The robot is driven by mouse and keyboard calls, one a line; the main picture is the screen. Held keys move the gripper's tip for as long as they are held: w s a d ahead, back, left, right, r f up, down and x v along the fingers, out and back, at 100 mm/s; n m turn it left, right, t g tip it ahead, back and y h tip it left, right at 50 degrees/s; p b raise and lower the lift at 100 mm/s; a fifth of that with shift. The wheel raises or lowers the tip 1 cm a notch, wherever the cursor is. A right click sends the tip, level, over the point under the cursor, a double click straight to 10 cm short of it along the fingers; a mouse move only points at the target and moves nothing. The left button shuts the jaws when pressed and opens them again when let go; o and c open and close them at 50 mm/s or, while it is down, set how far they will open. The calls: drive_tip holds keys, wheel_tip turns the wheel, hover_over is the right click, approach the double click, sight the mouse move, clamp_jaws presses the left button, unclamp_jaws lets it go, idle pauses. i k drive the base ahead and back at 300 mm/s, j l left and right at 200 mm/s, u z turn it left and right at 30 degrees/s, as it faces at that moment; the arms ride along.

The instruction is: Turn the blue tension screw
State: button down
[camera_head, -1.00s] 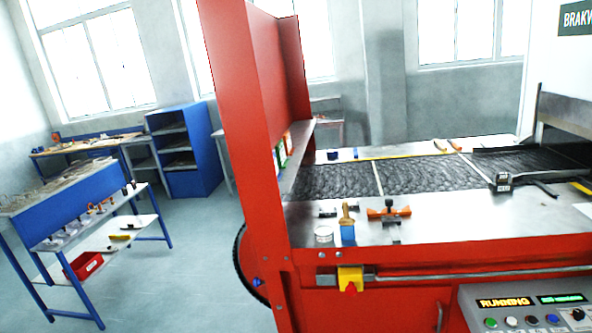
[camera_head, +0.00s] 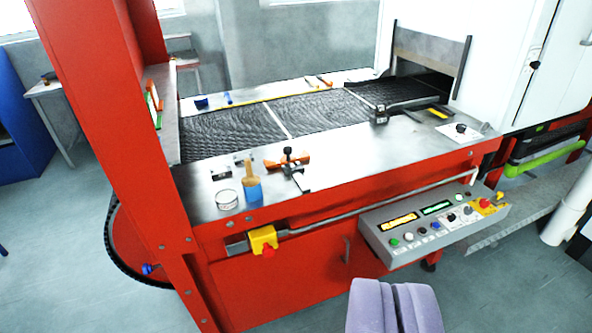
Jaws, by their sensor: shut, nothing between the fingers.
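A small blue screw (camera_head: 150,269) sticks out low on the red machine frame at the left, near a dark-rimmed round plate. I take it to be the tension screw; its head is too small to read its angle. My gripper (camera_head: 393,288) shows as two pale purple fingers at the bottom edge, right of centre. It is shut and empty, in front of the red cabinet and well to the right of the screw, not touching it.
The red upright post (camera_head: 105,120) stands at the left. The grey control panel (camera_head: 432,222) juts out above my gripper. A yellow bracket with a red knob (camera_head: 263,240) sits on the front rail. The floor at lower left is clear.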

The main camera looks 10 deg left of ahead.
sight(147, 268)
drive_tip(key=i+j+z, duration=0.15)
drive_tip(key=j, duration=1.6)
drive_tip(key=i+j+z, duration=0.1)
drive_tip(key=j, duration=1.65)
drive_tip(key=i+j+z, duration=0.15)
drive_tip(key=j, duration=1.6)
drive_tip(key=j+z, duration=0.15)
drive_tip(key=j, duration=0.75)
drive_tip(key=j+z, duration=0.15)
drive_tip(key=j, duration=0.75)
drive_tip(key=j+z, duration=0.1)
drive_tip(key=j, duration=0.85)
drive_tip(key=k+j+z, duration=0.15)
drive_tip(key=j, duration=0.7)
